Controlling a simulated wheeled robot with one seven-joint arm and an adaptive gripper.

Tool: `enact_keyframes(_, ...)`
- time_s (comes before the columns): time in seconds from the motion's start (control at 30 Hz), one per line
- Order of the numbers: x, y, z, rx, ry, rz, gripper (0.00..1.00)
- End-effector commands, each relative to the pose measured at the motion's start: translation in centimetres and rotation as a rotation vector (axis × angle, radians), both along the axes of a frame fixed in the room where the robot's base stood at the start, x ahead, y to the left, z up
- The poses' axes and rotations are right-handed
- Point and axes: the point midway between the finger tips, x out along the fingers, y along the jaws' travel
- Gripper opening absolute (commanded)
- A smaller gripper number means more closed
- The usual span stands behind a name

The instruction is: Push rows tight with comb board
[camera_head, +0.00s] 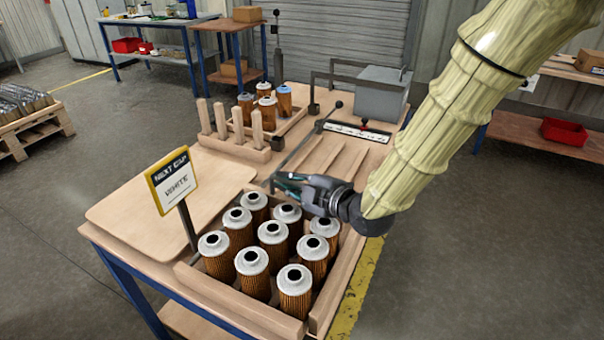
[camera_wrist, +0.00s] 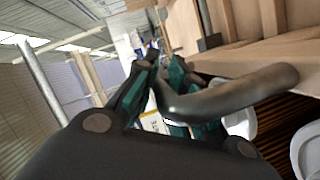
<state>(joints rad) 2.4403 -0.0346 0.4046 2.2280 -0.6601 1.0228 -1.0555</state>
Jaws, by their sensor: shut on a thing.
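A wooden crate (camera_head: 183,277) at the front of the table holds several brown pleated filter cartridges (camera_head: 251,262) with white caps, standing upright in rows. My gripper (camera_head: 287,183) is just above the crate's back edge, at the far row. Its teal fingers are shut on a grey rounded bar (camera_wrist: 235,93), seen close in the wrist view. White caps show at the wrist view's lower right. A wooden piece with several upright pegs (camera_head: 234,146) stands behind the crate, apart from my gripper; I cannot tell whether it is the comb board.
A "NEXT CAP WHITE" sign (camera_head: 173,180) stands at the crate's left. A bare wooden board (camera_head: 140,212) lies left. Behind are a tray with a few cartridges (camera_head: 265,105), a grey box (camera_head: 378,95) and a black-knobbed lever (camera_head: 338,104). My arm crosses the right side.

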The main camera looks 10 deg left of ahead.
Motion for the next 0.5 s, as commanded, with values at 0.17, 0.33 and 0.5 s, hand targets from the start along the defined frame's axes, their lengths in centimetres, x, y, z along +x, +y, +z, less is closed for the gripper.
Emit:
enact_keyframes(0.17, -1.5, 0.4, -0.1, -0.002, 0.002, 0.002, 0.00)
enact_keyframes(0.33, -1.8, 0.5, -0.1, -0.001, 0.001, 0.001, 0.00)
enact_keyframes(0.5, -1.7, 0.5, 0.0, -0.001, 0.001, 0.001, 0.00)
